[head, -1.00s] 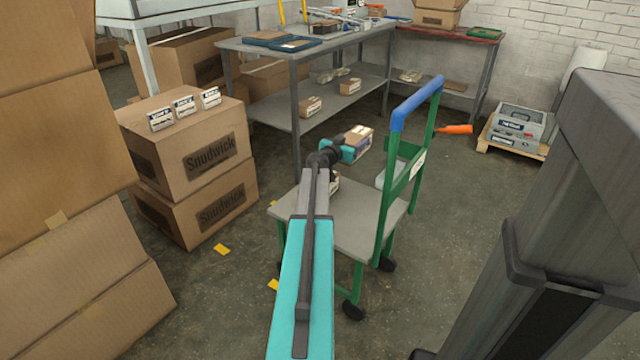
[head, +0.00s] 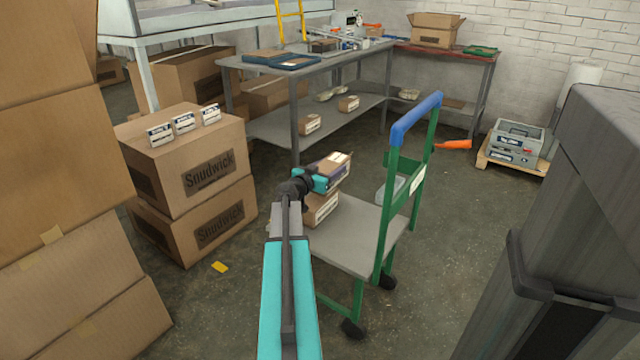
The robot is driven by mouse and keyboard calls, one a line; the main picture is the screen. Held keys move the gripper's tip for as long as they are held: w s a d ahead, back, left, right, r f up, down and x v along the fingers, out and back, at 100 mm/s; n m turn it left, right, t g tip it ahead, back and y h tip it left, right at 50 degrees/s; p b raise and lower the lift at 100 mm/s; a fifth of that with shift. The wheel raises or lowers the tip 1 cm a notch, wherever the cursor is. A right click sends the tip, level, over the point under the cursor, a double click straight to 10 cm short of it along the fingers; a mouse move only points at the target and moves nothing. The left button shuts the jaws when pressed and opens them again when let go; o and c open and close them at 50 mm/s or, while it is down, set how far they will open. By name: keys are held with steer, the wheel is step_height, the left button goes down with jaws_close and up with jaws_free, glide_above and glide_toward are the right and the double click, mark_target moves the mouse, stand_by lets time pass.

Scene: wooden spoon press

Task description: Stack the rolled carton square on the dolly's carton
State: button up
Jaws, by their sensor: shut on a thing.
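My gripper (head: 318,181), with teal fingers, is shut on a small brown carton (head: 338,165) with a pale label on top and a bluish side. The dolly's carton (head: 322,208), small and brown, sits on the grey deck near its left edge. In the picture the held carton is above and slightly right of it. My wrist and the fingers hide part of both cartons, and I cannot tell whether they touch. The dolly (head: 362,246) has a grey deck, a green frame and a blue handle.
Two stacked large cartons (head: 207,176) stand left of the dolly, with three labelled cards on top. A grey workbench (head: 250,122) stands behind. A pale object (head: 392,188) lies by the dolly's handle. Yellow scraps (head: 219,267) and an orange item (head: 454,144) are on the floor.

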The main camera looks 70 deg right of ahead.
steer(key=w+a, duration=0.1)
steer(key=a, duration=0.1)
steer(key=w+a, duration=0.1)
steer(key=a, duration=0.1)
steer(key=shift+w+f+b, duration=0.15)
steer(key=shift+w+b, duration=0.15)
steer(key=shift+f+b, duration=0.6)
steer(key=shift+f, duration=1.2)
steer(key=shift+f+b, duration=0.15)
steer(key=shift+b, duration=0.15)
steer(key=o, duration=1.3)
steer(key=shift+r+p, duration=0.2)
steer(key=shift+p, duration=0.15)
steer(key=p+v, duration=0.1)
steer(key=v, duration=1.1)
